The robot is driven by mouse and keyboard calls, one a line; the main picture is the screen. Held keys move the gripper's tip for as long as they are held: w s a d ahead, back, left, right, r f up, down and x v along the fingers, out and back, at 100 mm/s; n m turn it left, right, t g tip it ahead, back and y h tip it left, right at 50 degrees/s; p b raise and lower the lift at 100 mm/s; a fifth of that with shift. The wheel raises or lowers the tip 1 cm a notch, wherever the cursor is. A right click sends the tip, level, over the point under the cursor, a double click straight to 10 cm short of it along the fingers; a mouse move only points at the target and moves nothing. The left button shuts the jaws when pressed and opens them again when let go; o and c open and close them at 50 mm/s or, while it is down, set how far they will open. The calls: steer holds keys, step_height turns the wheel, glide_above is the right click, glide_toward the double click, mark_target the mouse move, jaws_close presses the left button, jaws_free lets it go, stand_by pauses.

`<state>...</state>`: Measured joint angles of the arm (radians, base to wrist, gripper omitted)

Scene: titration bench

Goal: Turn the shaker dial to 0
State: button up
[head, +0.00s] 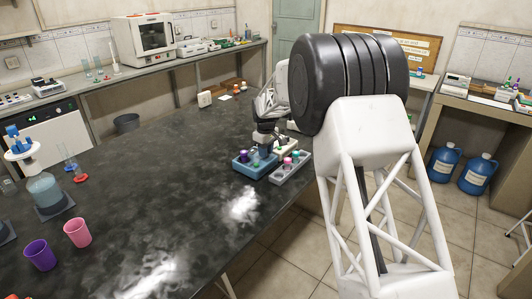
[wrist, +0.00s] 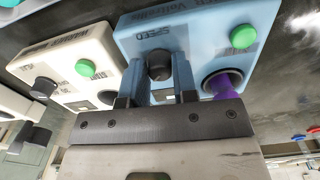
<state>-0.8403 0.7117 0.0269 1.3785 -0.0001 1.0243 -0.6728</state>
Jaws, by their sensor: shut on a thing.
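The blue shaker (wrist: 205,38) fills the upper middle of the wrist view, with its printed lettering upside down. Its black dial (wrist: 159,63) sits beside the word SPEED. My gripper (wrist: 158,72) is shut on this dial, one finger on each side of it. I cannot read any pointer mark or number scale on the dial. A green button (wrist: 243,36) and a round holder with a purple-capped tube (wrist: 228,83) are on the same top face. In the head view the blue shaker (head: 241,168) stands near the table's right edge, below my gripper (head: 264,140).
A whitish device (wrist: 75,55) with its own black knob (wrist: 43,88) and green button (wrist: 85,68) stands close beside the shaker. Purple (head: 40,255) and pink (head: 77,232) cups stand at the dark table's left. The table's middle is clear.

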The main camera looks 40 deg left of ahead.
steer(key=n, duration=0.4)
steer(key=shift+n, duration=1.3)
steer(key=n, duration=0.2)
steer(key=shift+n, duration=0.4)
steer(key=n, duration=0.4)
steer(key=shift+n, duration=0.3)
steer(key=n, duration=0.4)
steer(key=shift+n, duration=0.3)
